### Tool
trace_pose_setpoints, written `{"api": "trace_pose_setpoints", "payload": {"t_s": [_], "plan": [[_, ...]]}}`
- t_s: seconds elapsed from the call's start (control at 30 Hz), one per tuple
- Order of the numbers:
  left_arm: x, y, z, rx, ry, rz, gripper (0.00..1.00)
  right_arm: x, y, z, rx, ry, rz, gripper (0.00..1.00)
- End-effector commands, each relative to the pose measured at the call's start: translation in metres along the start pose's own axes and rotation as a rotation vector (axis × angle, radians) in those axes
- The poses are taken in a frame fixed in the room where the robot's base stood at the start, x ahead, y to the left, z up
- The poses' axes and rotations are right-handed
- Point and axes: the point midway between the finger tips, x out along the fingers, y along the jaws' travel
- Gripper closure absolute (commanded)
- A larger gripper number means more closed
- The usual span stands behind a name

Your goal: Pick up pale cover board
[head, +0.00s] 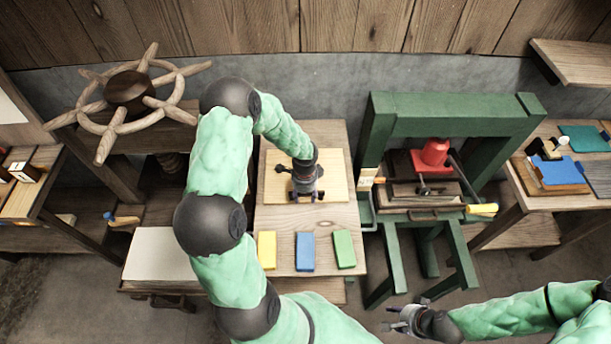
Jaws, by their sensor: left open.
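A pale board (335,185), flat and roughly rectangular, lies on the wooden table in the middle of the head view. It is the likeliest match for the pale cover board. My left gripper (306,199) points down over the middle of this board, open, with its fingers close to the surface. Whether the fingertips touch the board cannot be told. The gripper and forearm hide part of the board. My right gripper (388,318) is low at the bottom of the view, away from the table, and its finger opening is unclear.
Yellow (267,250), blue (305,251) and green (344,249) blocks lie in front of the board. A green press (455,112) stands to the right. A side table (540,205) holds several boards. A spoked wooden wheel (130,92) and a white panel (158,255) are left.

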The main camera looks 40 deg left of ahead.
Motion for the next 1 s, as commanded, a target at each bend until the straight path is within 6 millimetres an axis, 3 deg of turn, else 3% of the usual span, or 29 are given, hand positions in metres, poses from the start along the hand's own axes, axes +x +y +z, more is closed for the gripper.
{"api": "trace_pose_setpoints", "payload": {"t_s": [0.3, 0.47, 0.5, 1.0], "plan": [[0.0038, -0.0005, 0.0, 0.0, 0.0, -0.002, 0.53, 0.0002, 0.0001, 0.0, 0.0, 0.0, 0.0, 0.6], [0.0038, -0.0004, 0.0, 0.0, 0.0, -0.001, 0.98, 0.0002, 0.0001, 0.0, 0.0, 0.0, 0.0, 0.6], [0.0038, -0.0004, 0.0, 0.0, 0.0, -0.001, 1.0, 0.0002, 0.0001, 0.0, 0.0, 0.0, 0.0, 0.6], [-0.0037, -0.0015, -0.0002, -0.002, 0.001, -0.004, 1.0, 0.0002, 0.0001, 0.0, 0.0, 0.0, 0.0, 0.6]]}}
